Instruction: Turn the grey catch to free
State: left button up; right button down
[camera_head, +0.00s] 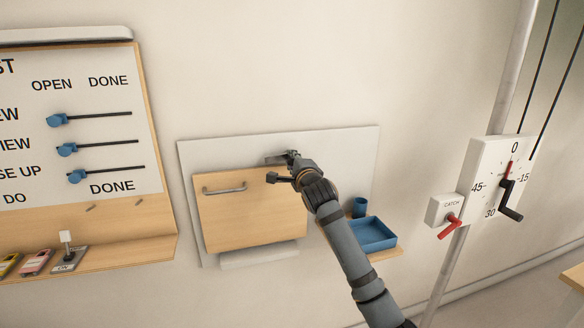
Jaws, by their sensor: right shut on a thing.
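A grey catch (274,159) sits at the top edge of a wooden flap (240,218), on a pale backing board (350,145). My right gripper (287,161) is at the catch and shut on it. Its fingers cover part of the catch, so its exact angle is hard to tell. The flap has a grey bar handle (224,189) on its upper left and stands upright against the board. My left gripper is not in view.
A blue tray (371,235) and blue cup (360,207) stand on a small shelf right of the flap. A box marked CATCH with a red lever (449,224) and a dial with a crank (508,193) are farther right. A slider board (80,110) is at left.

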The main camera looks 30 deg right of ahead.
jog(key=shift+m+b, duration=0.3)
jog(key=shift+m, duration=0.2)
jog(key=c, duration=1.2)
grip_release()
jog(key=shift+o, duration=0.2)
jog(key=shift+s, duration=0.1)
jog(key=v, duration=1.2)
jog(key=shift+f, duration=0.1)
